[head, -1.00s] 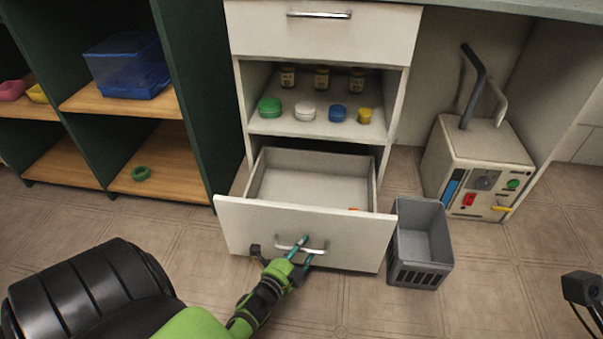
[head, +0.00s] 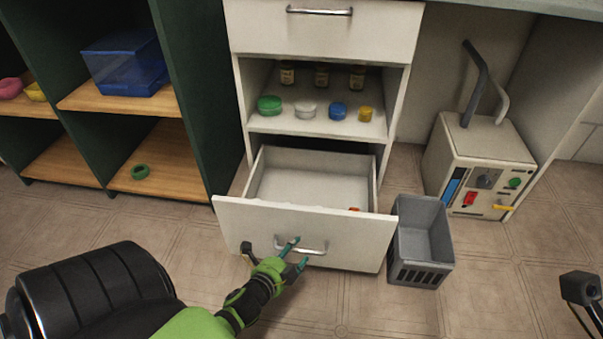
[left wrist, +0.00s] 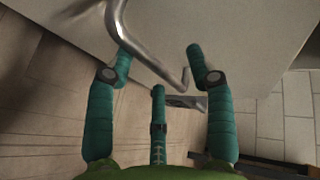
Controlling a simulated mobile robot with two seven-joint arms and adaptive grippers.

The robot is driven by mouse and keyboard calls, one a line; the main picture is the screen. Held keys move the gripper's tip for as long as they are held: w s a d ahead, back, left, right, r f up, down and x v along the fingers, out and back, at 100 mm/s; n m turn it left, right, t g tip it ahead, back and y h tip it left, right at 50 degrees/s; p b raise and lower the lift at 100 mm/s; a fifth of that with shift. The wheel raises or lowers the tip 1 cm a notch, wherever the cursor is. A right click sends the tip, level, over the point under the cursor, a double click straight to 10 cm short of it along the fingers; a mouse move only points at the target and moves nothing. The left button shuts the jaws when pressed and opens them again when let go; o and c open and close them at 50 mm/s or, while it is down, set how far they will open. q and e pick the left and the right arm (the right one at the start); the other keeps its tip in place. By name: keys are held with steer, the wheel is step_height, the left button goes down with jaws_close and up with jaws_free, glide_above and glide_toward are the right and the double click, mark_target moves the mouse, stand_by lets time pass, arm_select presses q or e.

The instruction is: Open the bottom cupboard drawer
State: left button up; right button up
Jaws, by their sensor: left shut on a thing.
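The bottom cupboard drawer (head: 300,230) is pulled out; its white front stands clear of the cupboard and its inside shows. A small orange thing, partly hidden by the front, shows in the drawer. The metal bar handle (head: 315,249) is on the drawer front. My left gripper (head: 300,250), green with teal fingers, is at this handle and shut on it. In the left wrist view the handle (left wrist: 150,55) runs between the teal fingers (left wrist: 158,50), close to the white front.
A grey basket (head: 420,245) stands just right of the drawer. A white machine (head: 475,165) is behind it. A green shelf unit (head: 190,90) stands left. Jars and colored lids sit on the shelf above the drawer. Open floor lies in front.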

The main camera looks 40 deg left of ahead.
arm_select(q)
steer(key=shift+w+a+r, duration=0.2)
steer(key=shift+w+r, duration=0.05)
steer(key=shift+r, duration=0.25)
steer(key=shift+s+r, duration=0.1)
steer(key=shift+r, duration=0.05)
steer(key=s+d+p, duration=0.1)
steer(key=s+p, duration=0.1)
steer(key=s, duration=0.6)
steer(key=shift+s+d+r, duration=0.15)
steer(key=shift+d+r, duration=0.15)
steer(key=shift+r, duration=0.15)
steer(key=shift+p, duration=0.45)
